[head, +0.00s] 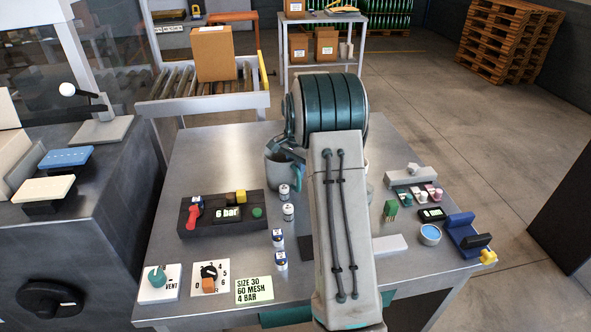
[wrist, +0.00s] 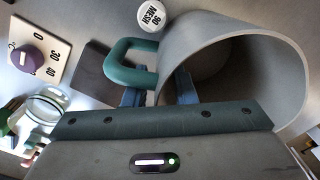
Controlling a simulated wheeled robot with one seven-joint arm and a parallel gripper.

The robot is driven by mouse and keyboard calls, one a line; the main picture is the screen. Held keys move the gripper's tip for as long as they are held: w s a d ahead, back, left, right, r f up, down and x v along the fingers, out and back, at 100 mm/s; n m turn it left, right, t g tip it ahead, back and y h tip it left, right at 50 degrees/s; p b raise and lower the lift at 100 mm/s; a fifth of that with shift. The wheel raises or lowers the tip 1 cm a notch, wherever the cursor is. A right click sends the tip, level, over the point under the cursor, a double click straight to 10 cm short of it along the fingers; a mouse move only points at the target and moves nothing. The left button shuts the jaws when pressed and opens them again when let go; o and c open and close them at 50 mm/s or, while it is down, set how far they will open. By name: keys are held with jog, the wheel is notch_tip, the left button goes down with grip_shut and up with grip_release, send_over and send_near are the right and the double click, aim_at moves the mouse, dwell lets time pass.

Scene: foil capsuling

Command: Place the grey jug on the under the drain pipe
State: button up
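The grey jug (head: 278,172) stands on the metal table, left of my arm, partly hidden by my wrist. In the wrist view the jug (wrist: 225,40) shows its round open mouth and a thick teal handle (wrist: 120,62). My gripper (wrist: 158,90) is at the handle side of the jug. Its two fingers are apart, one beside the handle and one at the jug's rim. Contact with the jug is hard to judge. I cannot make out a drain pipe in either view; my arm hides the middle of the table.
A dark panel reading 6 bar (head: 226,214) lies left of the jug, with several small labelled canisters (head: 288,212) between it and my arm. A dial plate (head: 210,278) and size card (head: 254,289) lie near the front. A blue holder (head: 463,232) stands at the right edge.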

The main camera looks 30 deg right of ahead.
notch_tip(320, 180, up, 11)
jog(key=s+a+r+n, duration=0.3)
jog(key=s+a+r, duration=0.1)
jog(key=s+a, duration=0.1)
jog(key=s+a+f+n+t, duration=0.1)
jog(key=s+a+n, duration=0.4)
jog(key=s, duration=0.8)
jog(key=s+a+f+n+t, duration=0.1)
jog(key=s+a+n, duration=0.4)
jog(key=s, duration=0.8)
jog(key=a+f, duration=0.1)
jog(key=a, duration=0.1)
jog(key=shift+a+t+b, duration=0.3)
jog(key=shift+b, duration=0.1)
jog(key=shift+s+a+f, duration=0.1)
jog(key=shift+s+f, duration=0.25)
jog(key=shift+s, duration=0.05)
jog(key=shift+a, duration=0.15)
